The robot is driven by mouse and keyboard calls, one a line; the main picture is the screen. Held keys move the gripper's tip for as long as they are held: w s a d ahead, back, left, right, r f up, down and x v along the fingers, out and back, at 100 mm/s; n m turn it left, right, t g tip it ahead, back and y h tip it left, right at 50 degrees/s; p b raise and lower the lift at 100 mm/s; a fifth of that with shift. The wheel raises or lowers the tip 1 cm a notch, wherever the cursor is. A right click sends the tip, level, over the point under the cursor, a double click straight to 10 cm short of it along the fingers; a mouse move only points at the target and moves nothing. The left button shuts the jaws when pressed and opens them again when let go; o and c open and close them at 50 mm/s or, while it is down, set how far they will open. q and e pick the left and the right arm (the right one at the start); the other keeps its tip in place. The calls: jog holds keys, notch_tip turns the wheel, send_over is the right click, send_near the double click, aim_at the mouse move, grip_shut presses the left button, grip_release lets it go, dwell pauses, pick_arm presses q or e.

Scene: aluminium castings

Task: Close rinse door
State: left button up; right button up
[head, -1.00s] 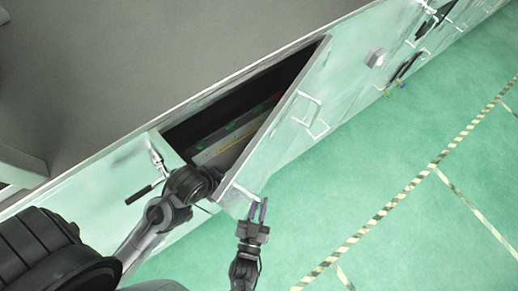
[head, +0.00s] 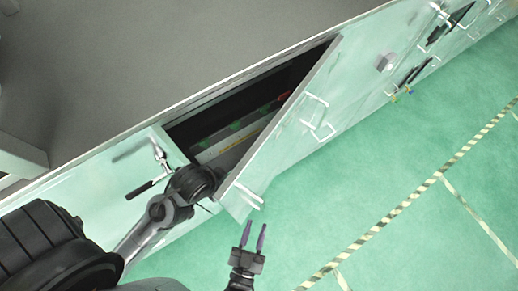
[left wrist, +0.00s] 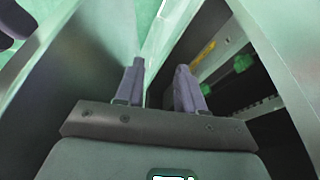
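The rinse door (head: 275,135) is a pale green panel with white handles on its outer face, standing partly open from the cabinet. The dark opening (head: 215,128) shows behind it. My right gripper (head: 254,236) is open and empty, apart from the door, just below the white handle (head: 247,195) near its free edge. My left arm reaches to the gap beside the door's free edge, and its gripper is hidden in the head view. In the left wrist view my left gripper (left wrist: 160,88) has its two fingers apart with nothing between them, close to pale green panels.
A lever latch (head: 158,160) with a black grip (head: 140,190) is on the cabinet front left of the opening. Green parts and a yellow-marked rail (left wrist: 203,52) show inside. The green floor (head: 400,215) in front is clear, with striped tape lines.

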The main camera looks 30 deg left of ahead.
jog(key=shift+v, duration=1.75)
